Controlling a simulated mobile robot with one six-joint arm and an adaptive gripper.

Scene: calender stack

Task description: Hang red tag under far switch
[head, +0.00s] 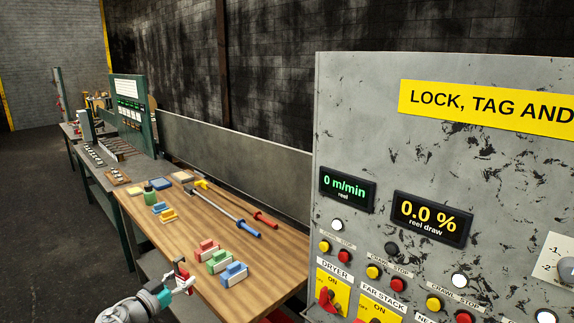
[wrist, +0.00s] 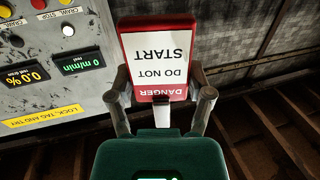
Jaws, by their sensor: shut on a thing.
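My gripper (head: 182,277) is at the lower left in the head view, over the near end of the wooden bench and left of the grey panel. In the wrist view my gripper (wrist: 161,82) is shut on the red tag (wrist: 157,45), a red-bordered white card reading "DANGER DO NOT START", upside down there. The fingers are at its DANGER end. The far stack switch (head: 375,320) is on a yellow plate labelled FAR STACK at the head view's bottom edge, mostly cut off. The tag is well apart from it.
The grey panel (head: 440,180) carries displays, buttons and a DRYER switch (head: 327,297) with a red handle. The wooden bench (head: 190,245) holds red, green and blue blocks (head: 219,261) and long-handled tools (head: 235,212). The dark floor (head: 50,215) at left is clear.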

